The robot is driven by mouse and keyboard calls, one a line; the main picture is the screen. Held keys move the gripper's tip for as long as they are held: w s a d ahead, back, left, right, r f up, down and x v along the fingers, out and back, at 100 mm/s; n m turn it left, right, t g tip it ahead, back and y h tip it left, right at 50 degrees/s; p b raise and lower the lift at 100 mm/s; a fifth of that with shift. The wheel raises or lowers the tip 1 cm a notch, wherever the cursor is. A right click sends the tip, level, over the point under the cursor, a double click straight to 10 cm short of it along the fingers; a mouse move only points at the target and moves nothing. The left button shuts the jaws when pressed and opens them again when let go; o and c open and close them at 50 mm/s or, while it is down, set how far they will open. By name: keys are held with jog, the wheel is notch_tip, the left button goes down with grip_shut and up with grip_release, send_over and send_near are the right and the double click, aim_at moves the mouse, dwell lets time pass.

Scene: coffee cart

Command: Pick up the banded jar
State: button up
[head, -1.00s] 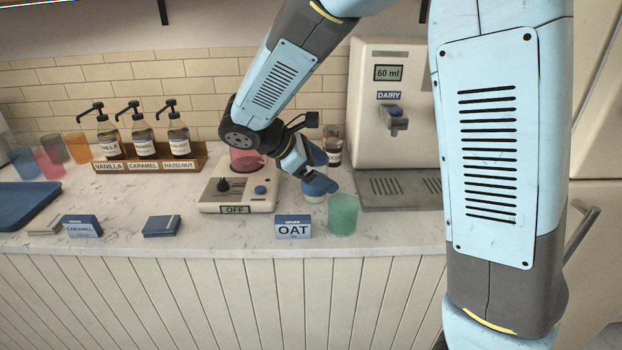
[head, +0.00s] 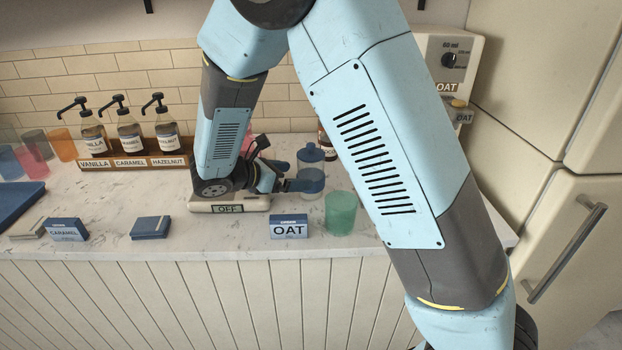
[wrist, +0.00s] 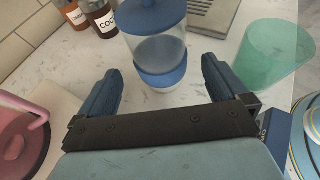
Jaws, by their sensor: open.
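The banded jar (wrist: 160,48) stands upright on the counter, clear with a blue lid and a blue band low on its body. In the head view the jar (head: 311,172) is just right of my gripper (head: 287,178), behind the green cup. In the wrist view my gripper (wrist: 162,72) is open and empty, one finger on each side of the jar's lower part. Gaps show between the jar and both fingers. I cannot tell how far the fingertips reach around it.
A green cup (head: 341,213) stands close to the jar's front right. A pink pitcher (wrist: 22,140) is left of my gripper. Dark bottles (wrist: 102,18) stand behind the jar.

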jog(key=shift+x, duration=1.1)
jog(key=shift+w+d+f, duration=0.55)
jog(key=shift+d+f, duration=0.25)
jog(key=shift+d, duration=0.1)
jog(key=shift+w+d+f, duration=0.55)
jog(key=shift+d+f, duration=0.25)
jog(key=shift+d, duration=0.15)
jog(key=c, duration=1.4)
jog(key=shift+r, duration=0.1)
